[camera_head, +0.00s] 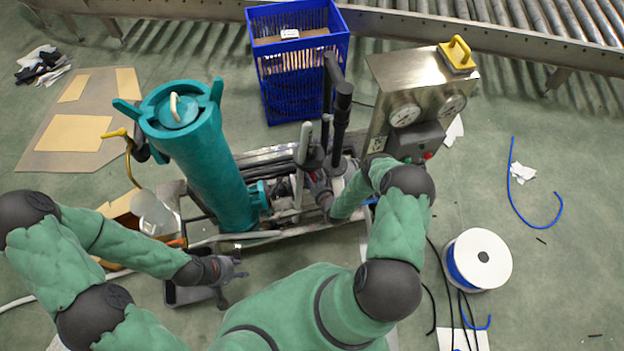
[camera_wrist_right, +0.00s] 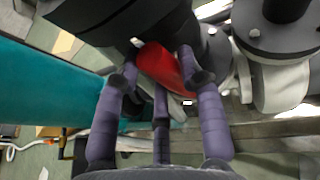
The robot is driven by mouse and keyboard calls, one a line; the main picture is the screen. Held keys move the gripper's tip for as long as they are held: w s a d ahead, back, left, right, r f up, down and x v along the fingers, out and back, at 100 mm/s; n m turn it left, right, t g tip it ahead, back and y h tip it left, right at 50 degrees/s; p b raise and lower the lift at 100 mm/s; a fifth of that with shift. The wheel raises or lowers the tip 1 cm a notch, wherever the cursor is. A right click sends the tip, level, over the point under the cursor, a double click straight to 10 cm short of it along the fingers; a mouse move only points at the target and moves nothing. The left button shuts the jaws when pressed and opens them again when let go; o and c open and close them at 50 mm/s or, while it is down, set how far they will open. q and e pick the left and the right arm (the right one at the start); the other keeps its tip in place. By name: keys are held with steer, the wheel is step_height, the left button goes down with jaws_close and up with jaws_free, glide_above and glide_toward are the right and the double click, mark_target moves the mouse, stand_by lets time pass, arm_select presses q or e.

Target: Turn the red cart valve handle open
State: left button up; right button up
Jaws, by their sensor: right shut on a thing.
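The red valve handle (camera_wrist_right: 162,66) shows in the right wrist view, against dark pipe fittings at the top centre. My right gripper (camera_wrist_right: 160,78) is shut on it, with purple-grey fingers on both sides and one below. In the head view my right gripper (camera_head: 318,188) is over the middle of the cart (camera_head: 285,233), among the pipes, and the red handle cannot be made out there. My left gripper (camera_head: 228,272) is empty, its fingers apart, in front of the cart at its lower left.
A teal cylinder (camera_head: 205,165) stands on the cart's left, close to the right gripper. A steel gauge box (camera_head: 415,90) stands on the right. A blue crate (camera_head: 290,85) is behind. A cable spool (camera_head: 478,260) and loose blue hose (camera_head: 535,222) lie on the floor at right.

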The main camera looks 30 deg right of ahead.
steer(key=o, duration=1.2)
steer(key=shift+c, duration=0.2)
steer(key=v, duration=1.2)
steer(key=shift+d, duration=0.15)
